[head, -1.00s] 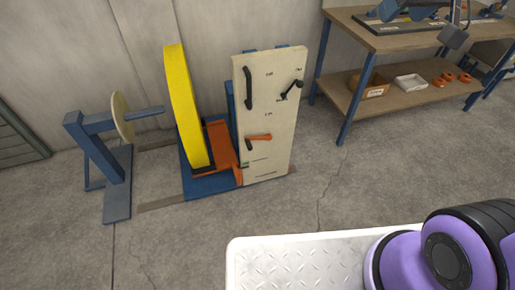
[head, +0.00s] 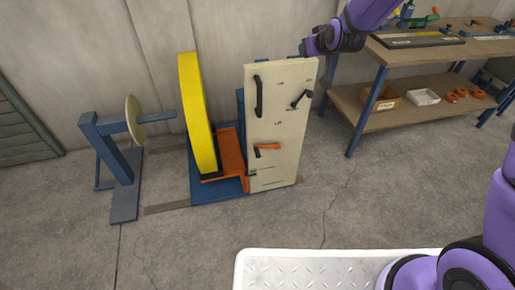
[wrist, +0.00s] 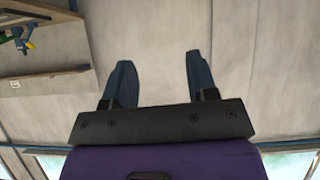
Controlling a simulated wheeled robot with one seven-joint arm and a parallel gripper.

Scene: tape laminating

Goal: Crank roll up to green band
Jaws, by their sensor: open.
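The large yellow roll (head: 197,115) stands on edge over an orange carriage (head: 231,155) and a blue base. To its right is an upright beige panel (head: 277,130). The panel has a long black handle (head: 258,96), a black crank-like lever (head: 301,99) and an orange-handled lever (head: 267,147). A small green mark (head: 252,173) shows low on the panel's left edge. My gripper (wrist: 160,75) is open and empty in the wrist view, with only wall behind its fingers. In the head view it is above the panel's upper right, apart from all the handles.
A blue stand with a pale disc (head: 135,118) and a horizontal bar is left of the roll. A workbench (head: 400,58) with tools stands at the right; its lower shelf holds a box, a white tray and orange rings. Open floor lies before the panel.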

